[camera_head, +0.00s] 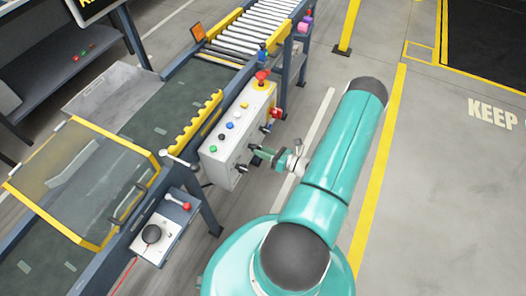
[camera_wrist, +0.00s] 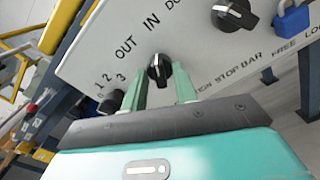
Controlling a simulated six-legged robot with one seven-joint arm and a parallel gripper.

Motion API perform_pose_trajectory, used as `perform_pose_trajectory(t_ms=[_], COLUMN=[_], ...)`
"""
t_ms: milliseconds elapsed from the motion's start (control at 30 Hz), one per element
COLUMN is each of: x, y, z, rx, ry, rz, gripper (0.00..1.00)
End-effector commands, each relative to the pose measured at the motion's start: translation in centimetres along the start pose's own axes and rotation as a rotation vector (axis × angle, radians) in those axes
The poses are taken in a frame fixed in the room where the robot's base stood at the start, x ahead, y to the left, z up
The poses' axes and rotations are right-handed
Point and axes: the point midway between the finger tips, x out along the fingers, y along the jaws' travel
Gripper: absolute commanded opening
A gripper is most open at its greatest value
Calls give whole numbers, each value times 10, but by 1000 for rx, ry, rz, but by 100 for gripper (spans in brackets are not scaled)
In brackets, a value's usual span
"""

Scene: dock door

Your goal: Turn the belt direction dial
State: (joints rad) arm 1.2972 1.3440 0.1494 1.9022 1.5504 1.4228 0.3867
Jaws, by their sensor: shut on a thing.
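The belt direction dial, a black knob (camera_wrist: 158,71) with a white pointer mark, sits on the white control panel (camera_wrist: 110,45) in the wrist view, below the words OUT and IN. In the head view my gripper (camera_head: 260,154) reaches the lower right face of the control box (camera_head: 226,138); the knob itself is hard to make out there.
Another black knob (camera_wrist: 113,100) marked 1, 2, 3 is close to my left finger. A STOP BAR knob (camera_wrist: 233,14) and a blue padlock (camera_wrist: 292,19) are at right. In the head view, a red emergency button (camera_head: 262,75) tops the box beside the roller conveyor (camera_head: 250,35). Floor at right is clear.

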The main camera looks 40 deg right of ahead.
Motion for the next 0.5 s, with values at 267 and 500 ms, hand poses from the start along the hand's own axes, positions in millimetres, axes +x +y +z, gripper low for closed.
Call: perform_pose_trajectory(t_ms=[267,500], x=[-1,-1], y=[0,-1], z=[-1,0], rx=[-151,-363], ry=[2,1], rz=[-1,-2], gripper=[6,6])
